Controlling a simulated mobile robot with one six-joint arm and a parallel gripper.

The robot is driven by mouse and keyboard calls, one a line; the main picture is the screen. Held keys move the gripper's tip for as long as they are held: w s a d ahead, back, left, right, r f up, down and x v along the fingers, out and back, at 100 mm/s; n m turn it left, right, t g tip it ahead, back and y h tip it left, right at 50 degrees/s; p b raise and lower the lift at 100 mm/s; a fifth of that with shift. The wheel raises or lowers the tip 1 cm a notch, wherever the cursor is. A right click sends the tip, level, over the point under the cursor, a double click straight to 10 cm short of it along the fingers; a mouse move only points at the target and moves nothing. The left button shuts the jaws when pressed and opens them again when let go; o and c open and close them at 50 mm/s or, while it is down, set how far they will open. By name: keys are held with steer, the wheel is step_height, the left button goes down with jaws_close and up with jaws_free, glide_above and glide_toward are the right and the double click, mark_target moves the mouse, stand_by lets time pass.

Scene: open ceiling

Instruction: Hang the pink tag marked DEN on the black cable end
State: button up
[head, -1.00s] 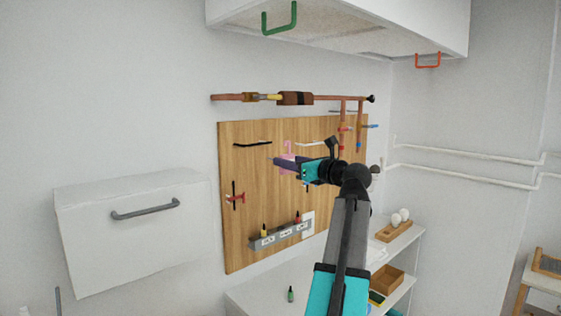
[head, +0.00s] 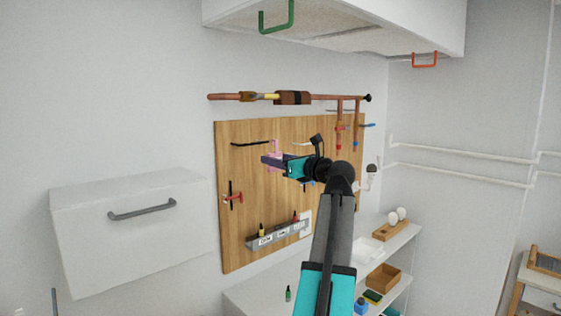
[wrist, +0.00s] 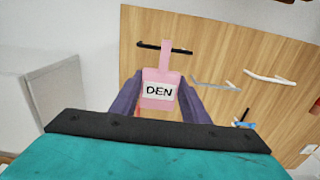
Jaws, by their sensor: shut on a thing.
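The pink tag (wrist: 159,94) faces my wrist camera upright, and its white label reads DEN. My gripper (wrist: 157,103) is shut on it, one dark purple finger at each side. In the head view, my gripper (head: 270,160) holds the tag (head: 276,148) in front of the wooden board. The black cable end (head: 250,144) sticks out from the board, with the tag's hook at its right end. In the wrist view, the tag's upper stem crosses the black cable end (wrist: 180,50). I cannot tell whether the hook is over it or only in front.
A grey cable end (wrist: 215,84) and a white cable end (wrist: 268,77) lie to the right on the board (head: 240,245). A copper pipe (head: 335,97) runs above the board. A grey label rail (head: 280,237) sits below. A white cabinet (head: 130,230) stands at the left.

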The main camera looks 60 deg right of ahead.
steer(key=x, duration=1.1)
steer(key=shift+p, duration=0.35)
stand_by(0.8)
steer(key=shift+w, duration=0.1)
stand_by(1.6)
steer(key=shift+f, duration=0.8)
stand_by(1.0)
steer(key=o, duration=1.1)
steer(key=b+v, duration=0.4)
steer(key=v, duration=1)
